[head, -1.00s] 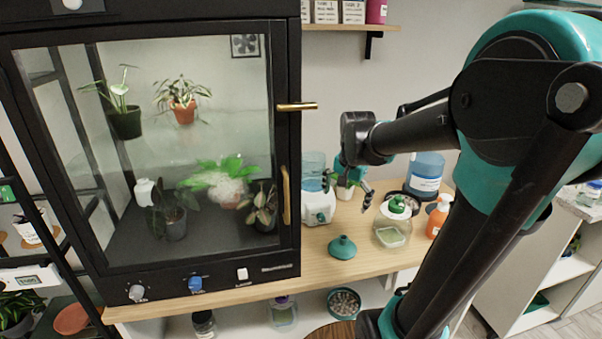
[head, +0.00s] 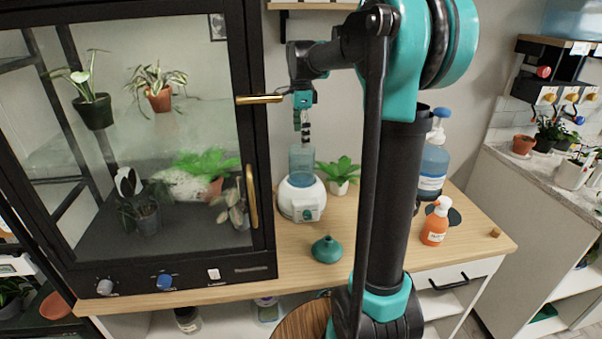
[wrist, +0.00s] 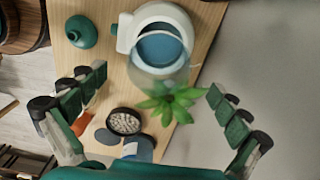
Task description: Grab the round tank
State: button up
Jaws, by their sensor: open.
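The round tank (head: 302,163) is a clear blue cylinder standing upright on a white rounded base (head: 298,203) with a green knob, on the wooden counter. In the wrist view the round tank (wrist: 160,48) shows from above near the top centre, with the white base (wrist: 143,18) around it. My gripper (head: 304,138) hangs pointing down just above the tank. In the wrist view my gripper (wrist: 158,84) is open and empty, its fingers wide apart to the left and right, with the tank between and beyond them.
A green potted plant (head: 341,172) stands close to the right of the base. A teal funnel-shaped thing (head: 327,249) is in front. The glass cabinet (head: 258,150) with its brass handle (head: 258,99) is close on the left. An orange bottle (head: 436,222) and a blue bottle (head: 433,165) stand right.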

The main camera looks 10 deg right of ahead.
aim_at(301, 163)
notch_tip(301, 163, down, 10)
jog(key=shift+s+f, duration=0.1)
jog(key=c, duration=1.5)
jog(key=shift+o, duration=0.2)
